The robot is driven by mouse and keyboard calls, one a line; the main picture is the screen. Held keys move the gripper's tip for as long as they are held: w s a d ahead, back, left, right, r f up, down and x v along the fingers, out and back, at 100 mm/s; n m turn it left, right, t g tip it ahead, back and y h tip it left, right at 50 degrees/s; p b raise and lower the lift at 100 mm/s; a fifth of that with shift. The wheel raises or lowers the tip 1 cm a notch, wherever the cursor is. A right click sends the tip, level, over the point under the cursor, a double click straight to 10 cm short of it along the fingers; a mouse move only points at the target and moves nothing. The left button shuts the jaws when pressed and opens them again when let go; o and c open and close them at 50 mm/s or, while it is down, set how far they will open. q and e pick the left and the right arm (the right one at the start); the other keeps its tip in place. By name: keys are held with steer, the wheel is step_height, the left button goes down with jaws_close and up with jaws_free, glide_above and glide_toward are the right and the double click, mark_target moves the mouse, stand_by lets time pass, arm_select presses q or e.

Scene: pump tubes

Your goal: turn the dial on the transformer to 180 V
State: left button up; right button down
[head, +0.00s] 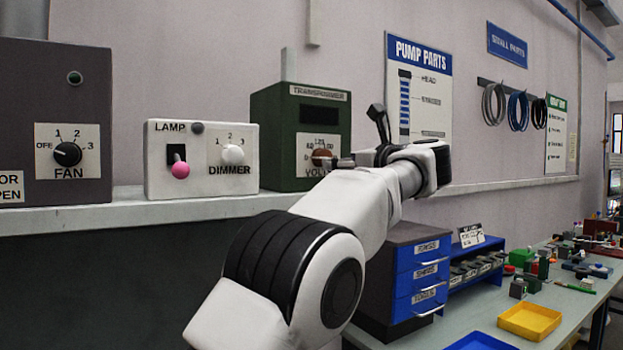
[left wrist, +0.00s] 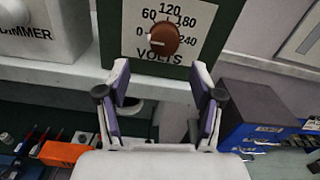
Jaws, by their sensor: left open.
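The transformer (head: 270,118) is a dark green box on the ledge, with a white dial plate marked 0 to 240 volts. Its brown round dial (left wrist: 163,40) has a pale pointer mark at its left, toward the 0 side. The dial (head: 322,158) also shows in the head view, partly covered by my left gripper (head: 344,161). In the left wrist view my left gripper (left wrist: 160,82) is open and empty, its fingers apart below the dial and not around it. My right gripper is not in view.
The lamp and dimmer box (head: 202,160) stands close left of the transformer, and the fan panel (head: 50,120) is farther left. A blue drawer cabinet (head: 418,270) and a yellow tray (head: 530,320) are on the bench at lower right. The ledge right of the transformer is clear.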

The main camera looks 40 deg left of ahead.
mark_target(329, 155)
arm_select(q)
steer(key=shift+n, duration=0.3)
steer(key=w+a+p, duration=0.1)
steer(key=w+a+r+p, duration=0.1)
steer(key=a+p, duration=0.1)
steer(key=shift+w+r, duration=0.1)
steer(key=shift+w, duration=0.2)
steer(key=a, duration=0.3)
steer(key=shift+w+a+f+p, duration=0.15)
steer(key=shift+a+f+p, duration=0.1)
steer(key=shift+a+p, duration=0.15)
steer(key=shift+w+d, duration=0.1)
steer(key=shift+d, duration=0.4)
steer(key=c, duration=1)
steer(key=shift+r, duration=0.1)
steer(key=shift+c, duration=0.7)
